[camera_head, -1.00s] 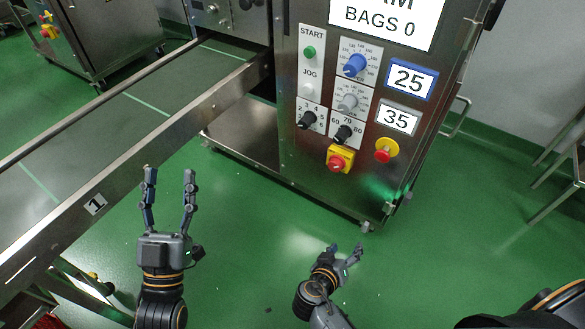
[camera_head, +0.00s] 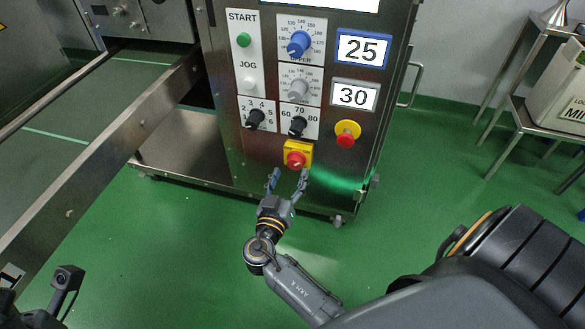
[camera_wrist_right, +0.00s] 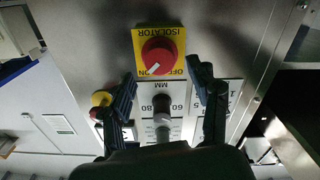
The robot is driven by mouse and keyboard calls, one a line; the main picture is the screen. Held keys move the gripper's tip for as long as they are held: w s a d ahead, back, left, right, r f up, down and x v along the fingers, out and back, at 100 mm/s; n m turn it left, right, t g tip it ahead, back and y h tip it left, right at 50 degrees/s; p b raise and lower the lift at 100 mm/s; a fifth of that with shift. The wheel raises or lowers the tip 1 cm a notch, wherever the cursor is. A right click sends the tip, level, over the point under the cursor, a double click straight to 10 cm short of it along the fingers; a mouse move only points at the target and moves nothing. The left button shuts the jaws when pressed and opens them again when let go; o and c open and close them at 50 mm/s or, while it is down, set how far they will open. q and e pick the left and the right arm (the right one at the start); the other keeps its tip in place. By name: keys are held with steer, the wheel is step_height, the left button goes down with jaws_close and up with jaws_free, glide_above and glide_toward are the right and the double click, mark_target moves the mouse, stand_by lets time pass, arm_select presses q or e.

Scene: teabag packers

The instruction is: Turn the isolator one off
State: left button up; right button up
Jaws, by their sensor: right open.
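The isolator is a red rotary knob on a yellow plate (camera_head: 297,155), low on the front of the steel machine. In the right wrist view the red knob (camera_wrist_right: 164,54) shows upside down, its white mark pointing to the lower left, toward the lettering on the plate edge. My right gripper (camera_head: 287,175) is open just below the isolator, fingers pointing up at it. In the wrist view its fingers (camera_wrist_right: 163,80) stand apart on either side below the knob, with nothing between them. Of my left arm, only a wrist part (camera_head: 65,280) shows at the lower left; its fingertips are hidden.
A red stop button on a yellow disc (camera_head: 346,134) sits right of the isolator. Black dials (camera_head: 298,126), a blue dial (camera_head: 299,43) and a green start button (camera_head: 243,40) are above. A conveyor (camera_head: 60,150) runs left. Green floor (camera_head: 190,230) below is open.

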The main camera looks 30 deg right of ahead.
mark_target(294, 165)
steer(key=shift+x, duration=1.95)
steer(key=c, duration=1.2)
